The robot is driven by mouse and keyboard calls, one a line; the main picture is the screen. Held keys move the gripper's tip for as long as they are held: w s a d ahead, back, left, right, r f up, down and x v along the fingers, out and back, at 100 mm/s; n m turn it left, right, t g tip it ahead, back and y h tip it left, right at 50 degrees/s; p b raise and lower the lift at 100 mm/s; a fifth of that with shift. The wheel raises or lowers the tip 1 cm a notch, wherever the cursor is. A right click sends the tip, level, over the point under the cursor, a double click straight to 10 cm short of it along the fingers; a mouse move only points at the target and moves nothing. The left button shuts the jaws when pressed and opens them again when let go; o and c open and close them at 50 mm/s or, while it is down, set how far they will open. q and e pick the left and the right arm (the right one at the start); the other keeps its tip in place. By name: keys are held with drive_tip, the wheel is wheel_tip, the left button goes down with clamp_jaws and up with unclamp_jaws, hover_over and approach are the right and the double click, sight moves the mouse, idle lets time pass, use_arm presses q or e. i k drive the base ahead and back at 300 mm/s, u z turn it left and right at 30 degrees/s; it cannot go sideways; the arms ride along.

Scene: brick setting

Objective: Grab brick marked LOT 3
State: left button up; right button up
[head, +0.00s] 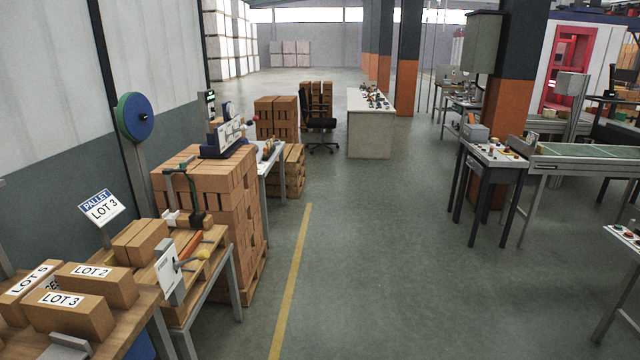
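The brick marked LOT 3 (82,318) is a tan block with a white label on its top, at the lower left on a wooden table (150,318). The brick marked LOT 2 (112,287) lies just behind it. A brick marked LOT 5 (22,304) lies to the left at a different angle. A sign reading PALLET LOT 3 (102,207) stands behind, beside two unmarked bricks (140,241) on a second table. Neither of my grippers shows.
A grey metal piece (66,347) is at the bottom edge, close to the LOT 3 brick. A tall brick stack (225,205) on a pallet stands beyond the tables. The floor right of the yellow line (292,280) is open up to the workbenches (490,155).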

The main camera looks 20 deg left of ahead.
sight(88, 317)
drive_tip(key=u, duration=0.15)
drive_tip(key=i, duration=1.65)
drive_tip(key=u, duration=0.55)
drive_tip(key=i, duration=1.05)
drive_tip(key=u, duration=1.5)
drive_tip(key=i, duration=0.85)
drive_tip(key=u, duration=1.05)
drive_tip(key=i, duration=0.25)
drive_tip(key=u, duration=0.25)
